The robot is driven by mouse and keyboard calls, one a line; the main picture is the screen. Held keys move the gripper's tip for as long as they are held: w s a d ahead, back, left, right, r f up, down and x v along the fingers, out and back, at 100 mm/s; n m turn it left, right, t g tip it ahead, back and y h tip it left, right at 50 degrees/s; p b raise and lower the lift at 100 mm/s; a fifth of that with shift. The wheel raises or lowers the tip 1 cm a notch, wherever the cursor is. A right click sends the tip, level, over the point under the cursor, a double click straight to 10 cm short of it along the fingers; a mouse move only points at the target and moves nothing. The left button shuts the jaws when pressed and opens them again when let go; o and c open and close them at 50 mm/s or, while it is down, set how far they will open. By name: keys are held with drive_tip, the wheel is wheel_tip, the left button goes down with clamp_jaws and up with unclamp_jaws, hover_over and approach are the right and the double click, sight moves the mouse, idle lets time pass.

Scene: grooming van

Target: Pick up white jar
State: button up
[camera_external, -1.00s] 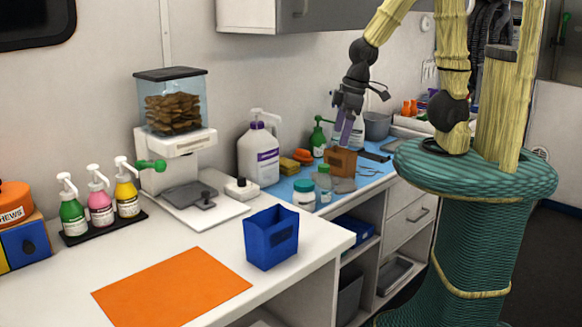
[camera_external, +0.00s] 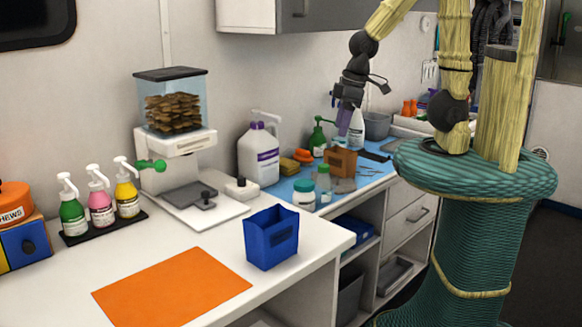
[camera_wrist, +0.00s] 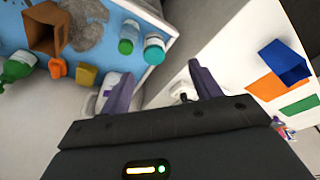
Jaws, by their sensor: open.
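The white jar (camera_external: 304,194) has a teal lid and stands upright on the front edge of the blue mat in the external view. It also shows near the mat's edge in the wrist view (camera_wrist: 154,50), beyond my fingers. My gripper (camera_external: 345,124) is above the mat, behind and to the right of the jar and well above it. In the wrist view my gripper (camera_wrist: 160,78) has its two purple fingers spread apart with nothing between them.
A small green-and-white bottle (camera_external: 324,182) stands close beside the jar. A brown box (camera_external: 340,162), a green pump bottle (camera_external: 319,137) and a large white jug (camera_external: 259,155) stand behind. A blue bin (camera_external: 271,240) is at the front left on the white counter.

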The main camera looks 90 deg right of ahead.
drive_tip(key=w+v, duration=0.1)
drive_tip(key=v, duration=0.2)
drive_tip(key=n+t+h+b, duration=0.7)
drive_tip(key=n+h, duration=0.8)
drive_tip(key=n, duration=1)
hover_over(310, 192)
drive_tip(key=shift+m, duration=0.3)
wheel_tip(310, 192, down, 23)
drive_tip(key=shift+f, duration=0.2)
